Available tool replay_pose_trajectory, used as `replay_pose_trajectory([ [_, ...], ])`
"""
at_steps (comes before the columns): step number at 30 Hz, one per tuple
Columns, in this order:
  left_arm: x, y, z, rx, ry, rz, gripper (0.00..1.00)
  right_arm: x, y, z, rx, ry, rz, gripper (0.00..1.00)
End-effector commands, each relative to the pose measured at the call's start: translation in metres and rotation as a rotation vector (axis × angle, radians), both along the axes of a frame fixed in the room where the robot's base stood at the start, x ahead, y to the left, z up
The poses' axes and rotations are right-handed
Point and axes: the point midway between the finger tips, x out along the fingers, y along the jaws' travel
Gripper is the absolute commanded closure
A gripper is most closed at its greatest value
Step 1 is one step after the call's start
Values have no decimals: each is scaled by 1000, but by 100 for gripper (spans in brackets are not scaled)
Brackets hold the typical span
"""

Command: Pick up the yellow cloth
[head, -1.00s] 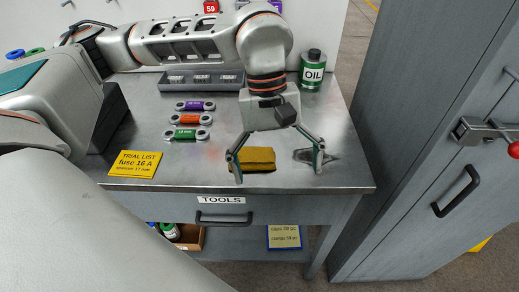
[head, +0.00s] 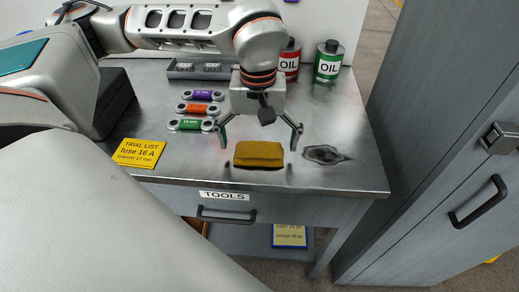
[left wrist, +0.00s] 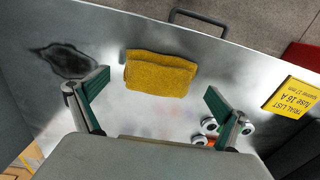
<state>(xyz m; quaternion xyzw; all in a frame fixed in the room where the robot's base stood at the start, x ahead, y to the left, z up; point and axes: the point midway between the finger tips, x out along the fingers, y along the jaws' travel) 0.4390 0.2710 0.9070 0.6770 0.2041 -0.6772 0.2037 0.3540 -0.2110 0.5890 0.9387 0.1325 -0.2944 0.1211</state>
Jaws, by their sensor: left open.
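The yellow cloth (head: 258,155) lies folded in a thick block on the metal table top, near its front edge, above the TOOLS drawer. It also shows in the left wrist view (left wrist: 159,73), just beyond the fingertips. My left gripper (head: 259,137) is open and empty. Its fingers are spread wider than the cloth, and it sits above and slightly behind it in the head view, apart from it. The open fingers also show in the left wrist view (left wrist: 156,82). My right gripper is not in view.
A dark stain (head: 327,154) lies right of the cloth. Three fuses, with a green one (head: 190,125) nearest, lie behind. A green oil can (head: 328,61) and a red one (head: 290,60) stand at the back.

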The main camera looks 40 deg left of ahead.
Motion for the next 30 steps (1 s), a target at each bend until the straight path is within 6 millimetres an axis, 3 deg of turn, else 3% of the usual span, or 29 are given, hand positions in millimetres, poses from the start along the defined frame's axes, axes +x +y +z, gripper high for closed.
replay_pose_trajectory([
  [3,0,-1,-13,-1,1,-1,0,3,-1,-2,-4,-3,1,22],
  [9,0,-1,-13,0,-1,0,0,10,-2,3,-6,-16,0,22],
  [14,0,-1,-13,0,-1,0,36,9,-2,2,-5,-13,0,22],
  [25,0,-1,-11,0,-1,0,35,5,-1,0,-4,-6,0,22],
  [30,1,-1,1,-1,-4,0,35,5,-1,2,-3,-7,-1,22],
])
